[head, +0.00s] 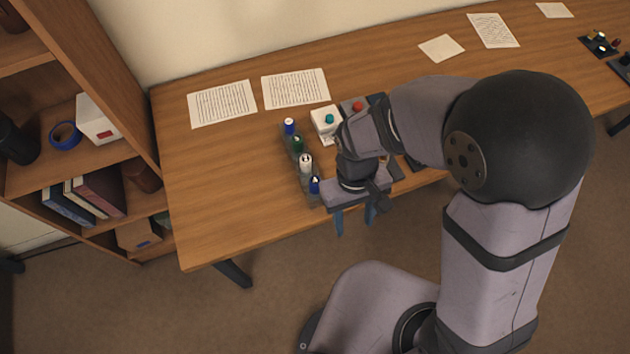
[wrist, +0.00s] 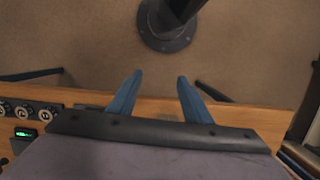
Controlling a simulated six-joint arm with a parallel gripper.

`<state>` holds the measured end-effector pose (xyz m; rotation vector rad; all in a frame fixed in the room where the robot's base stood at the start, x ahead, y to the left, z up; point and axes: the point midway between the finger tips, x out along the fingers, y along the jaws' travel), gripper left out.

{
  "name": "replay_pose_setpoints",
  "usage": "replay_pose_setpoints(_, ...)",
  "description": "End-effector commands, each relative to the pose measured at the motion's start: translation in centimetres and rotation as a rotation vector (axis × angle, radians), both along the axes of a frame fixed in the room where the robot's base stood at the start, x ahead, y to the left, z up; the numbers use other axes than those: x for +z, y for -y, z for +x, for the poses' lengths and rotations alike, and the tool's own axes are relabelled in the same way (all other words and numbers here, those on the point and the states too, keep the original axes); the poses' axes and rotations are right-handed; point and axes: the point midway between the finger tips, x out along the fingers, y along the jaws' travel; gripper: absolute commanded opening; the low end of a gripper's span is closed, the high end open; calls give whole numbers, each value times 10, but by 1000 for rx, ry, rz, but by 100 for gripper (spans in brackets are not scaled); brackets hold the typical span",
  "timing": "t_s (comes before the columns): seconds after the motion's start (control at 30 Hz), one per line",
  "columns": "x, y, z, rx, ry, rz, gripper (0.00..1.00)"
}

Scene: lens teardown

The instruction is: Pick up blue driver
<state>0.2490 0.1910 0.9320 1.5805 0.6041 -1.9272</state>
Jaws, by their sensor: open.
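A row of small upright pieces with coloured tops stands left of my gripper in the head view. One blue-topped piece (head: 289,127) is at the far end and another blue-topped piece (head: 314,186) is at the near end. I cannot tell which is the blue driver. My gripper (head: 355,226) is open and empty, with its blue fingers hanging just past the table's front edge. No driver shows in the wrist view.
A green-topped piece (head: 297,145) and a white piece (head: 306,163) stand between the blue ones. A white box with a teal knob (head: 326,124) is behind my wrist.

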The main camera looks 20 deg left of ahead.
Motion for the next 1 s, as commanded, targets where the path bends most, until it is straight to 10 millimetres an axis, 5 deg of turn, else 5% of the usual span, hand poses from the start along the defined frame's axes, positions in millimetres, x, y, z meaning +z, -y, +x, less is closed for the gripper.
replay_pose_setpoints(0.13,-3,-47,14,-87,47,8,45)
replay_pose_setpoints(0.5,23,-113,71,-670,183,87,45)
replay_pose_setpoints(0.8,27,-116,74,-1147,208,48,45)
replay_pose_setpoints(1.0,26,-116,74,-1256,212,36,45)
